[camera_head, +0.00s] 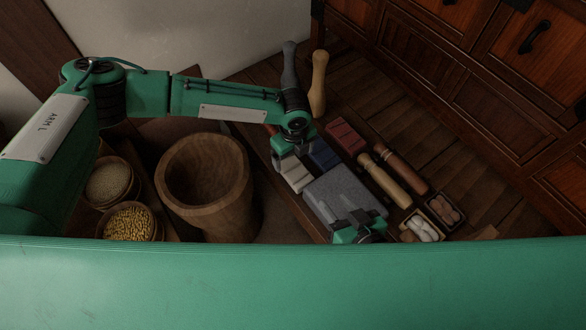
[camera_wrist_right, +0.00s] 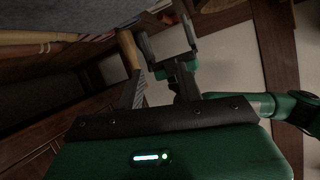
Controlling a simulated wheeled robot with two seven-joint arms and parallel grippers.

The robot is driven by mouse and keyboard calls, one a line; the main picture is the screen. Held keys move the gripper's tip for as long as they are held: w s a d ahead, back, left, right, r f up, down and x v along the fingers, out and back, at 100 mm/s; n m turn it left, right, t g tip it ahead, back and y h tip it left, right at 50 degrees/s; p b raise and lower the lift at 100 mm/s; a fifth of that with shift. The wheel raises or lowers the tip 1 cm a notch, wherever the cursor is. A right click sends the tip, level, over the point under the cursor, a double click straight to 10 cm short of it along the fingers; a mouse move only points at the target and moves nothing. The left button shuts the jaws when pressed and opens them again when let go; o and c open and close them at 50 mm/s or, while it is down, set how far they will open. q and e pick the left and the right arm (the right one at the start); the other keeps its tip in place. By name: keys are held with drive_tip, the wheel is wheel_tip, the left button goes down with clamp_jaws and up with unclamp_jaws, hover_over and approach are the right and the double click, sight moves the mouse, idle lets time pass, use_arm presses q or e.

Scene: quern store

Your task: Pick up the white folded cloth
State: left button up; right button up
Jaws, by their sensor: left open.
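The white folded cloth (camera_head: 297,176) lies in the head view beside a blue folded cloth (camera_head: 323,155) and just behind the grey stone slab (camera_head: 345,190). My left gripper (camera_head: 294,155) is right at the white cloth's far end, with its jaws apart and pointing down. It hides part of that end, and I cannot tell whether it touches the cloth. My right gripper (camera_head: 350,218) is over the near part of the slab. In the right wrist view its two fingers (camera_wrist_right: 160,92) stand apart with nothing between them. I cannot make out the white cloth clearly there.
A red folded cloth (camera_head: 345,137) lies beyond the blue one. Wooden rollers (camera_head: 385,180) and small boxes (camera_head: 443,211) are to the right. A large wooden mortar (camera_head: 205,185) and bowls of grain (camera_head: 129,222) stand left. Upright pestles (camera_head: 318,85) are behind my left gripper.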

sight(293, 168)
use_arm(q)
drive_tip(key=shift+f, duration=1.35)
drive_tip(key=f+b, duration=0.1)
drive_tip(key=f, duration=0.3)
drive_tip(key=shift+w+a+f+b, duration=0.1)
drive_tip(key=shift+w+b, duration=0.1)
drive_tip(key=shift+b, duration=0.2)
drive_tip(key=c, duration=1.1)
use_arm(e)
drive_tip(key=r+t, duration=0.1)
drive_tip(key=w+r+t, duration=0.1)
drive_tip(key=r, duration=0.1)
drive_tip(key=w+r+t+y, duration=0.1)
drive_tip(key=t, duration=0.1)
drive_tip(key=shift+w+a+r, duration=0.25)
drive_tip(key=shift+a+r, duration=0.05)
drive_tip(key=shift+r, duration=0.05)
